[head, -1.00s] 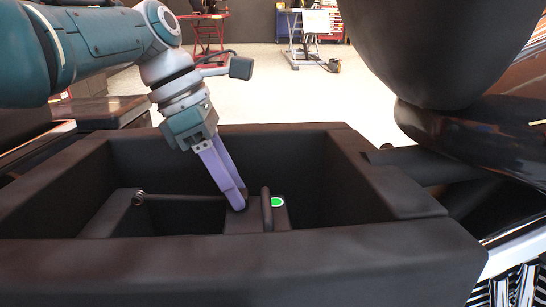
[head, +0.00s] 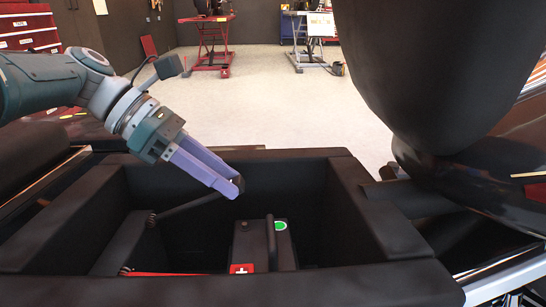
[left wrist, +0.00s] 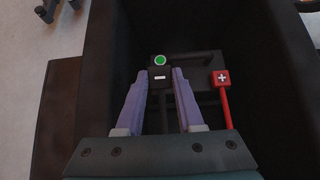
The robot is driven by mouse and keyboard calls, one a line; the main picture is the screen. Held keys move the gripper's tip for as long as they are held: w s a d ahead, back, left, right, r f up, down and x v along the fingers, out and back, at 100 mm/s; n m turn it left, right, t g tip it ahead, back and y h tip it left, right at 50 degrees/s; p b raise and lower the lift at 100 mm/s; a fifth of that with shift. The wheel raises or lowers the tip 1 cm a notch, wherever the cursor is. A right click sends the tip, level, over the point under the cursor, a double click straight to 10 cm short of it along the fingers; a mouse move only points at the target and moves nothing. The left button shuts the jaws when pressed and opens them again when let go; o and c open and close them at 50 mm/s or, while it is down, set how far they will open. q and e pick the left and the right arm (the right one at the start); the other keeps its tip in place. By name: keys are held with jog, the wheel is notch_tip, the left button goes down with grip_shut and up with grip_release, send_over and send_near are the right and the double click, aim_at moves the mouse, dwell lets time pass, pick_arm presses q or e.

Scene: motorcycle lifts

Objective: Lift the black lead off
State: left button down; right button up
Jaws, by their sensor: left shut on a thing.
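My left gripper (head: 238,188) is shut on the end of the black lead (head: 195,205). It holds this end above the battery (head: 252,240), apart from it, inside the black box. The lead runs down left to a coiled spot at the box's left side. In the left wrist view the black lead's end (left wrist: 160,76), with a white minus mark, sits between the purple fingers. The battery has a handle and a green dot (head: 281,225) on top. The red lead's end (head: 242,269) with a white plus is at the battery's near left corner. My right gripper is not in view.
The black box's walls (head: 365,215) surround the battery. A large dark rounded part (head: 420,70) hangs at the right. Open floor (head: 270,100) lies beyond, with a red lift (head: 208,45) further back.

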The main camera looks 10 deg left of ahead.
pick_arm(q)
jog(key=shift+s+a+r+t+h, duration=0.1)
jog(key=shift+a+r+t+h, duration=0.2)
jog(key=shift+a+r+h, duration=0.55)
jog(key=shift+d+r, duration=0.1)
jog(key=shift+d, duration=0.05)
jog(key=c, duration=0.5)
grip_release()
jog(key=v, duration=1)
